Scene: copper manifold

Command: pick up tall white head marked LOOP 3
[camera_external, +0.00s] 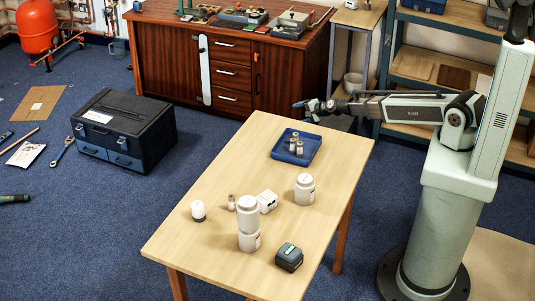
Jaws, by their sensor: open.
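Another white head (305,189) stands upright farther right. Their markings are too small to read, so I cannot tell which is LOOP 3. My gripper (303,105) is open and empty, above the table's far end beyond the blue tray, well away from the heads.
A blue tray (277,154) with several small metal parts lies at the table's far end. A small white-capped piece (198,211), a small metal part (231,202), a white box (268,202) and a dark grey box (289,257) stand near the heads. The table's left middle is clear.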

